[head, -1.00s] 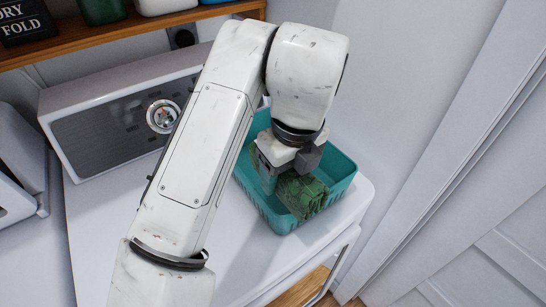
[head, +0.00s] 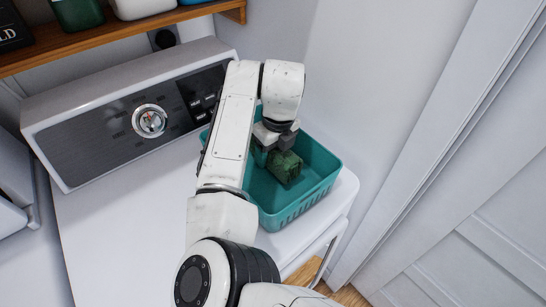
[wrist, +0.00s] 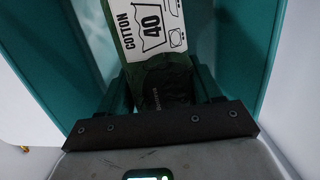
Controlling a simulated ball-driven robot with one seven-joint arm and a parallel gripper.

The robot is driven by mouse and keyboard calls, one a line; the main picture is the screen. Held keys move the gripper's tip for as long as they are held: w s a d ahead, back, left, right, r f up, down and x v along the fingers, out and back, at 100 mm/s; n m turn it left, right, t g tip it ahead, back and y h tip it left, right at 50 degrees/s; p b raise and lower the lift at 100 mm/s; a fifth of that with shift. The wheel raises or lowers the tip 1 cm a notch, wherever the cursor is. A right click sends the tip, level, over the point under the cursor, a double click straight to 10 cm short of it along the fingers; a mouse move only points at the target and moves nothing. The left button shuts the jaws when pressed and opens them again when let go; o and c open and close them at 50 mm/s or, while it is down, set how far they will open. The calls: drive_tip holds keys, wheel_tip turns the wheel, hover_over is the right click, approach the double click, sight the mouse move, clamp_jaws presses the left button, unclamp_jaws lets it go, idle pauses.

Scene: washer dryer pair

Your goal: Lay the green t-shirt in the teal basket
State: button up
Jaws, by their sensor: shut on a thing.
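The green t-shirt (head: 285,167) is a dark green folded bundle inside the teal basket (head: 318,186), towards its left side. The basket stands on the white machine top near its right edge. My gripper (head: 273,158) is down inside the basket and shut on the shirt. In the wrist view the green shirt (wrist: 165,85) lies between my fingers, with a white label reading COTTON 40. Teal basket walls (wrist: 250,45) show on both sides there. Whether the shirt touches the basket floor is hidden.
The machine's control panel with a round dial (head: 149,121) stands behind and left of the basket. A wooden shelf (head: 120,38) with containers hangs above. A wall is close on the right. The white top (head: 120,225) left of my arm is clear.

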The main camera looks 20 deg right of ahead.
drive_tip(key=shift+w+d+f+p, duration=0.15)
drive_tip(key=shift+f+p, duration=0.4)
drive_tip(key=shift+f, duration=1.2)
drive_tip(key=shift+f, duration=0.15)
drive_tip(key=o, duration=1.1)
drive_tip(key=shift+o, duration=0.2)
drive_tip(key=r, duration=0.4)
drive_tip(key=s+r+b, duration=0.1)
drive_tip(key=r, duration=0.3)
drive_tip(key=r+b, duration=0.1)
drive_tip(key=r, duration=0.3)
drive_tip(key=shift+s+d+r, duration=0.15)
drive_tip(key=shift+s+d, duration=0.05)
drive_tip(key=shift+s, duration=0.15)
